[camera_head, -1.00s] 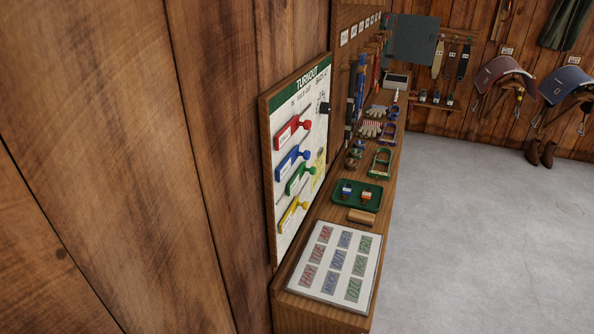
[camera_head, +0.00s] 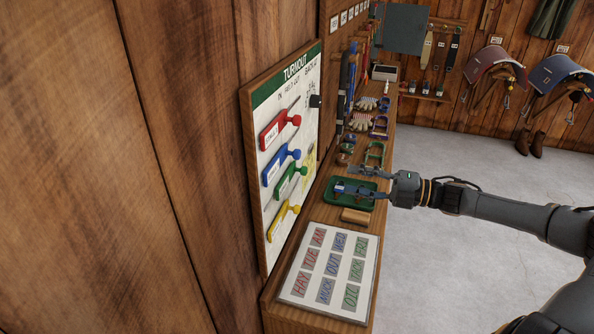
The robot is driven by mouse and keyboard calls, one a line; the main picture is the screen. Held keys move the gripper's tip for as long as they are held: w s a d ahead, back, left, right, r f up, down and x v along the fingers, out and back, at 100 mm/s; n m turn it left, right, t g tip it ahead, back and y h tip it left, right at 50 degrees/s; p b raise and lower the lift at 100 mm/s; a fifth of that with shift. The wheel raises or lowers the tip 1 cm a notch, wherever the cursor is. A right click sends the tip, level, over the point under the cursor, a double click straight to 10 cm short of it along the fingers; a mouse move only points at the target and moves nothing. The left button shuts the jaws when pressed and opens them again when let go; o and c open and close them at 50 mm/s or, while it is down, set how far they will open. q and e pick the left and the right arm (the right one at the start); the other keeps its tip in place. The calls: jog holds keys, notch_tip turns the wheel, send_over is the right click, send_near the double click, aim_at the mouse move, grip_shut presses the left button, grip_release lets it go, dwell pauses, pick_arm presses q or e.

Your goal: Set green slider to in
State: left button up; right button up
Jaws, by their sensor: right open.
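The turnout board (camera_head: 258,95) hangs on the wooden wall, seen at a steep angle. It carries a red slider (camera_head: 279,130), a blue slider (camera_head: 279,166), a green slider (camera_head: 288,183) and a yellow slider (camera_head: 283,219), one below another on slanted tracks. The green slider is third from the top, with its knob at its upper right end. My right gripper (camera_head: 345,180) reaches in from the right above the green tray (camera_head: 364,204), fingers pointing left toward the board. It is open, and apart from the green slider. My left gripper is not in view.
Below the board, a shelf holds a white panel of day and chore tiles (camera_head: 325,309), a wooden block (camera_head: 355,216) and gloves (camera_head: 359,121). Saddles (camera_head: 496,65) hang on the far wall.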

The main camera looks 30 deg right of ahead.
aim_at(304, 171)
jog(key=shift+p+x, duration=0.95)
jog(key=shift+x, duration=5.75)
jog(key=shift+w+d, duration=0.1)
grip_shut()
